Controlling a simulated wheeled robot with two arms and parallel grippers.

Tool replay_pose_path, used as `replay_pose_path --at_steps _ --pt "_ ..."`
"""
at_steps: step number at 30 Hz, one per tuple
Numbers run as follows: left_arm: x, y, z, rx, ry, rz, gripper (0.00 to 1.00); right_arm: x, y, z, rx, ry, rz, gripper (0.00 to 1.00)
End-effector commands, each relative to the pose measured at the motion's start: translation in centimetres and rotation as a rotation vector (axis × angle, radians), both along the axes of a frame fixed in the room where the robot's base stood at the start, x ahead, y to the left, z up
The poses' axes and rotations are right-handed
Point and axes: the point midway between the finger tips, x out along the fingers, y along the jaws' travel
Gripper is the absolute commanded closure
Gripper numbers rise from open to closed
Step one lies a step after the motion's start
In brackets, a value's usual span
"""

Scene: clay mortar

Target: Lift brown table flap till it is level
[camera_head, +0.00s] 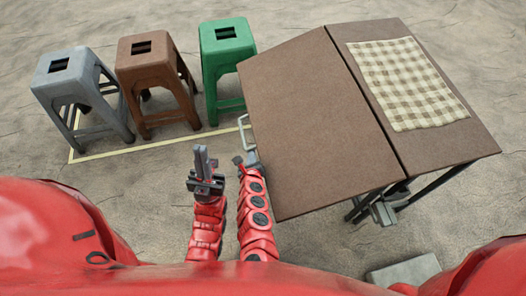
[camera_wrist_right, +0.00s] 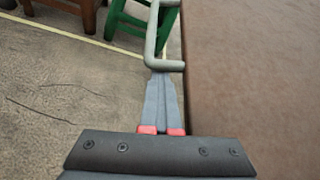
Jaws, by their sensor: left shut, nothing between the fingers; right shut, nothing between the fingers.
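The brown table flap (camera_head: 310,125) is joined along a seam to the fixed brown tabletop (camera_head: 470,140). Its far edge bends at the seam, so it appears to slope down to the left. A grey metal handle (camera_head: 242,128) sticks out from its left edge. My right gripper (camera_wrist_right: 161,80) is shut and empty, with its fingertips at the near end of the handle (camera_wrist_right: 152,35); I cannot tell if they touch. The flap (camera_wrist_right: 255,90) fills the right of the wrist view. My left gripper (camera_head: 201,157) is shut and empty, left of the flap, pointing up.
A grey stool (camera_head: 62,72), a brown stool (camera_head: 143,60) and a green stool (camera_head: 226,45) stand at the back left, by a pale floor line (camera_head: 150,145). A checkered cloth (camera_head: 405,80) lies on the tabletop. A grey block (camera_head: 405,271) is near the front right.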

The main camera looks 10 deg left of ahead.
Motion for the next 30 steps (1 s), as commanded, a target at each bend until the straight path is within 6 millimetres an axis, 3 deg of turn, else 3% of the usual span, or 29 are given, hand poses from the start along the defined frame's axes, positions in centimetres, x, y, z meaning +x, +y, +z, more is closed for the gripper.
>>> replay_pose_path --at_steps 1,3,15,21,30 --pt "0.0 0.0 2.9 0.000 0.000 0.000 1.00 -0.1 0.4 2.8 0.028 0.009 -0.001 1.00" --pt "0.0 0.0 4.7 0.000 0.000 0.000 1.00 -0.2 0.7 4.3 0.063 0.023 -0.003 1.00" --pt "0.0 0.0 13.1 0.000 0.000 0.000 1.00 -0.7 2.0 10.7 0.219 0.081 -0.003 1.00" --pt "0.0 0.0 15.7 0.000 0.000 0.000 1.00 -0.8 2.0 12.6 0.270 0.100 -0.008 1.00" --pt "0.0 0.0 17.5 0.000 0.000 0.000 1.00 -0.9 2.3 13.7 0.306 0.112 0.000 1.00"
